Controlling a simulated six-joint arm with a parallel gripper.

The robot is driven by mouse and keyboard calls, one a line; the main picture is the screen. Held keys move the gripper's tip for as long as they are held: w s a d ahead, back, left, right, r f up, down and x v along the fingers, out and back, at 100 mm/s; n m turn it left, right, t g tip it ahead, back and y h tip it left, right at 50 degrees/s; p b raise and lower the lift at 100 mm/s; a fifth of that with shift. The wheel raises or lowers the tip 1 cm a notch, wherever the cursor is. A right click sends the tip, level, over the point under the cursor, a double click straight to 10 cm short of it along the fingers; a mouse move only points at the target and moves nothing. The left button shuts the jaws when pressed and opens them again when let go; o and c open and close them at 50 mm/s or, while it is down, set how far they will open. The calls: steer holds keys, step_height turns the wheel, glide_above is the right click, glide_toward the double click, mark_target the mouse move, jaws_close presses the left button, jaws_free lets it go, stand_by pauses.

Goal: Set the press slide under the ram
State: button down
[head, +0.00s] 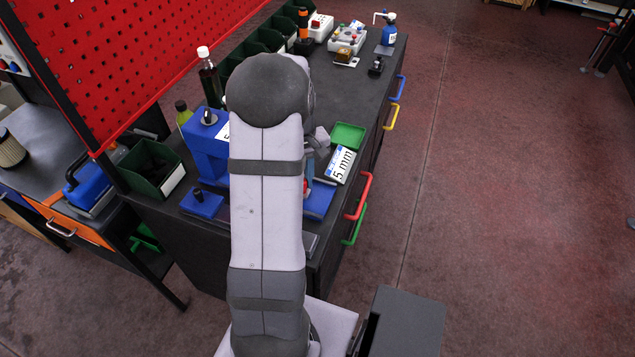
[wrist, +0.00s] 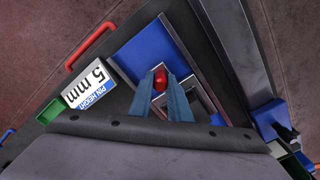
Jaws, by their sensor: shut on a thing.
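The press slide shows in the wrist view as a flat blue plate (wrist: 143,50) with a red knob (wrist: 160,79). My gripper (wrist: 166,88) is shut on the red knob, its two blue-grey fingers on either side. In the head view, part of the blue plate (head: 319,203) shows just right of my arm, with a bit of red at its edge. The blue press body (head: 207,160) stands left of my arm. The ram is hidden behind my arm. A grey square frame (wrist: 204,106) lies beside the fingers; I cannot tell whether it belongs to the slide.
A white "PIN HEIGHT 5 mm" sign (head: 341,164) and a green tray (head: 348,136) lie right of my arm. A green bin (head: 154,168) and a dark bottle (head: 210,82) stand at left. The dark bench top (head: 350,95) is clear in the middle.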

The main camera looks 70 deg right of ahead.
steer(key=w, duration=0.5)
steer(key=shift+w, duration=0.15)
steer(key=c, duration=1.7)
jaws_free()
steer(key=shift+o, duration=0.2)
steer(key=shift+r, duration=0.1)
step_height(320, 180, up, 7)
steer(key=b, duration=0.1)
steer(key=shift+r+b, duration=0.15)
steer(key=shift+b, duration=0.15)
steer(key=shift+c, duration=0.5)
